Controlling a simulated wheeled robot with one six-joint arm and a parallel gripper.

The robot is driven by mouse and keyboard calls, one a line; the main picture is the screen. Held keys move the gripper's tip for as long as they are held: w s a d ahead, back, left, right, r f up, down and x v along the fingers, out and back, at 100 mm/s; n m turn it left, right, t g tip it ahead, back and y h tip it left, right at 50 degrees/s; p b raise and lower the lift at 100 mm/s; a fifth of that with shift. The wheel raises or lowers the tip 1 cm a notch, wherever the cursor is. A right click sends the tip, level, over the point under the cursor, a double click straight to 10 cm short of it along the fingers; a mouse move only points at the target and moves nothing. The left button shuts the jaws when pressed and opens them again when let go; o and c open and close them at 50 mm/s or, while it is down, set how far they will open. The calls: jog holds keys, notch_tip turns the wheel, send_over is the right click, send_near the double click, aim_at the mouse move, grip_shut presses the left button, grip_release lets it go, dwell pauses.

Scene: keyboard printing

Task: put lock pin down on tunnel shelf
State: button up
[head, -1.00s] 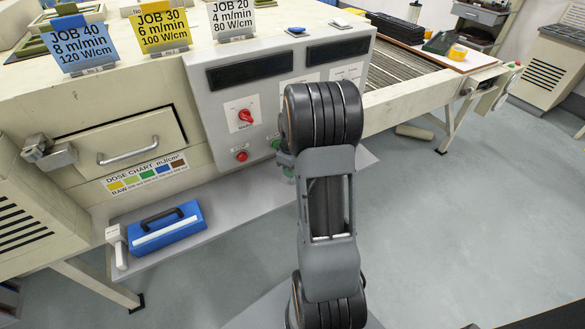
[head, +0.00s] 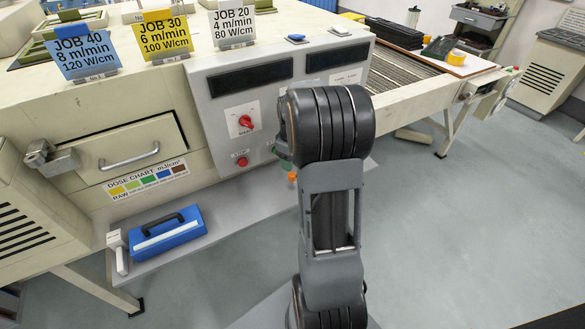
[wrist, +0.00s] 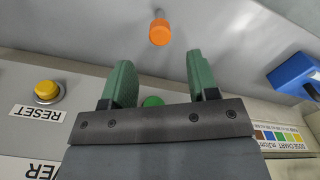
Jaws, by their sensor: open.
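The lock pin, with an orange head (wrist: 160,33) and a short metal shaft, is at the grey tunnel shelf (wrist: 85,22) in the wrist view. Its orange head also shows in the head view (head: 291,177), just left of my arm. I cannot tell whether the pin stands or lies. My gripper (wrist: 160,61) is open, its two green fingers apart with nothing between them. The pin is beyond the fingertips, roughly centred on the gap and clear of both fingers. In the head view my arm hides most of the gripper.
The control panel with a red knob (head: 246,122) rises behind the shelf. A yellow reset button (wrist: 47,91) and a green button (wrist: 153,101) are close to the fingers. A blue case (head: 167,232) lies on the shelf's left part. Bare shelf lies between case and pin.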

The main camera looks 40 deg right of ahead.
jog(key=s+a+r+m+t, duration=0.1)
jog(key=s+a+r, duration=0.3)
jog(key=a+r, duration=0.6)
jog(key=s+a+f+m+t, duration=0.2)
jog(key=s+a+m, duration=0.1)
jog(key=s+a, duration=0.6)
jog(key=shift+a+f, duration=0.15)
jog(key=shift+a, duration=0.65)
